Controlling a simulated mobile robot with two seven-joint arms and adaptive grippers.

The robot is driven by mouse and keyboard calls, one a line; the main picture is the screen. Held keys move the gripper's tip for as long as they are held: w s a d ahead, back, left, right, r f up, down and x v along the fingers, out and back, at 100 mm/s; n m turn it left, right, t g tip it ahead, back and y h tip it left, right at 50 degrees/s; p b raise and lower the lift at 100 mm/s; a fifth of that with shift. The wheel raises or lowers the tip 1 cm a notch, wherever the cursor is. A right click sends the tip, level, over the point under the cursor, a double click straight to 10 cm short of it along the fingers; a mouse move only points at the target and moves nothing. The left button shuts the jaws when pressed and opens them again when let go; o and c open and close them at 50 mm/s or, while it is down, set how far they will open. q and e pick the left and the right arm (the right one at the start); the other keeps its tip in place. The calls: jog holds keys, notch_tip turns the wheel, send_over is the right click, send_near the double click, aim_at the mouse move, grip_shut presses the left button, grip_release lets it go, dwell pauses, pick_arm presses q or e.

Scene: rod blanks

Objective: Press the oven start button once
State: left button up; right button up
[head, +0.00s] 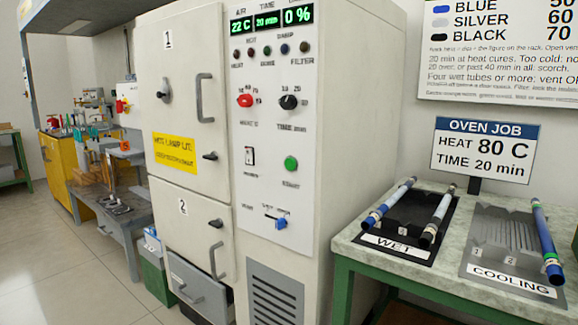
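The oven (362,130) is a tall cream cabinet in the middle of the head view. Its green round start button (291,163) sits on the control panel, right of a small rocker switch (250,156). Above are a red knob (245,100) and a black knob (288,102). The display (270,18) reads 22 C, 20 min and 0 %. Door 1 (190,70) and door 2 (192,225) look shut. A blue slider (281,223) is low on the panel. Neither gripper shows in the head view.
A green-framed table (352,237) at right bears a WET rack (405,253) with two rods and a COOLING rack (500,288) with a blue rod (546,240). An OVEN JOB sign (484,150) reads 80 C, 20 min. Floor (70,270) is clear at left.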

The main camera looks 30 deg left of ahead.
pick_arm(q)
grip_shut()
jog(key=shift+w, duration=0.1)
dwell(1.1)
